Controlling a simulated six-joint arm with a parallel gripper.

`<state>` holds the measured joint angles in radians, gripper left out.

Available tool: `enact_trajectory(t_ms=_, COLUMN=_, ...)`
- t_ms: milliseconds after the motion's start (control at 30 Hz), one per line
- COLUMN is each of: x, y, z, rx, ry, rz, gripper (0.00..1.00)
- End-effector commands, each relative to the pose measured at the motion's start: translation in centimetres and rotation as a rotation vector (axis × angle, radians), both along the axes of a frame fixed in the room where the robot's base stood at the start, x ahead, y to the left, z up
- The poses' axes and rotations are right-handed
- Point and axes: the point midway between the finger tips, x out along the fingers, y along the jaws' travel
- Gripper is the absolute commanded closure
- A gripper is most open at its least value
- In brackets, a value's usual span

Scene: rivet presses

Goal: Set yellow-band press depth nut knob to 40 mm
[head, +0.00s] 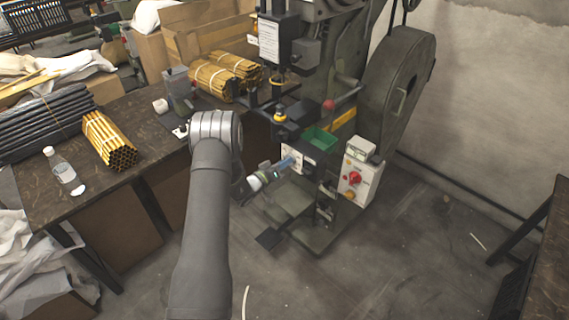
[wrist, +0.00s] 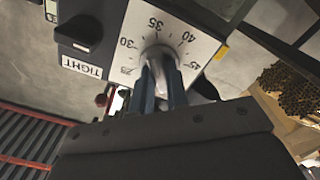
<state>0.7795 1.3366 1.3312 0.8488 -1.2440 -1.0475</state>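The yellow-band press (head: 343,119) stands right of the workbench, with a yellow stripe on its dark green body. Its white dial plate (wrist: 196,42) fills the top of the wrist view, marked 30, 35, 40 and 45. In the head view my gripper (head: 287,164) reaches the dial plate (head: 293,156).
A control box (head: 357,182) with a red knob and a green tray (head: 319,139) are close by. The workbench (head: 100,190) holds rod bundles and a bottle (head: 63,171).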

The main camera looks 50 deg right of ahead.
Motion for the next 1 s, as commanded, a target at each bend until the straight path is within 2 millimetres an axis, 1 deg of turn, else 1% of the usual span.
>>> enact_trajectory(t_ms=267, x=-0.01, y=0.02, z=0.01, rx=0.000, ry=-0.007, rz=0.000, gripper=1.00)
enact_trajectory(t_ms=467, x=-0.02, y=0.03, z=0.02, rx=-0.001, ry=-0.063, rz=-0.001, gripper=1.00)
enact_trajectory(t_ms=667, x=-0.04, y=0.04, z=0.03, rx=0.000, ry=-0.192, rz=-0.001, gripper=1.00)
enact_trajectory(t_ms=1000, x=-0.12, y=0.05, z=0.05, rx=0.000, ry=-0.507, rz=-0.001, gripper=1.00)
